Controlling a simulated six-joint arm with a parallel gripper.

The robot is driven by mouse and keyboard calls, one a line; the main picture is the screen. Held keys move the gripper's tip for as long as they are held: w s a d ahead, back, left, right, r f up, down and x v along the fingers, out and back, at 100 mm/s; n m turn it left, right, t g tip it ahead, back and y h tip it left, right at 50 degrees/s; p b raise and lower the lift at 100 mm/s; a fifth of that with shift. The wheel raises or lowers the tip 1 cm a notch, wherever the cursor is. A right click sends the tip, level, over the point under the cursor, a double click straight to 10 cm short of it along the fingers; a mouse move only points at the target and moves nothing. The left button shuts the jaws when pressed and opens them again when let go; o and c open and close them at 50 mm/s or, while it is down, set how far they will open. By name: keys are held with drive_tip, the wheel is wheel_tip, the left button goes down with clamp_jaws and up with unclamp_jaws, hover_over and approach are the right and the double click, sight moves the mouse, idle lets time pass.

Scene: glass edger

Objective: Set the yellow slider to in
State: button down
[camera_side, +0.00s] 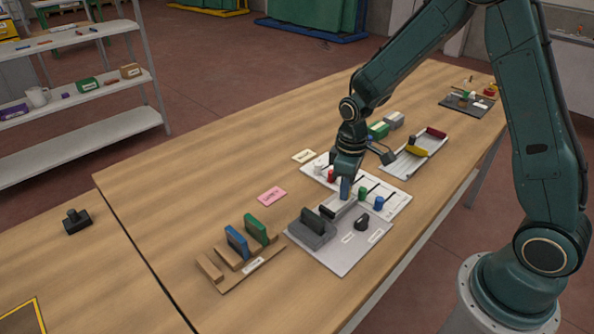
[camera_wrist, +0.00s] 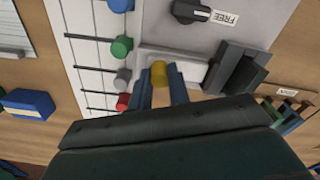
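The yellow slider knob (camera_wrist: 159,72) shows in the wrist view between the two blue fingertips of my gripper (camera_wrist: 161,88). The knob fills the narrow gap, and the gripper looks shut on it. It sits at the end of a white bar (camera_wrist: 185,66) beside the grey panel (camera_wrist: 150,20). In the side view my gripper (camera_side: 345,188) points down at the edge of the white board (camera_side: 396,203), and its fingers hide the yellow knob. The grey panel (camera_side: 345,262) lies in front of it.
Close by are a green knob (camera_wrist: 121,46), a grey knob (camera_wrist: 123,77) and a red knob (camera_wrist: 123,101). A blue knob (camera_side: 378,202) is farther along. A dark block (camera_side: 312,224) and black dial (camera_side: 361,222) stand on the panel. A wooden rack (camera_side: 240,262) is at left.

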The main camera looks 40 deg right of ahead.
sight(335, 205)
drive_tip(key=shift+a, duration=2.1)
drive_tip(key=c, duration=1.3)
unclamp_jaws()
drive_tip(key=shift+r, duration=0.1)
drive_tip(key=shift+r, duration=6.85)
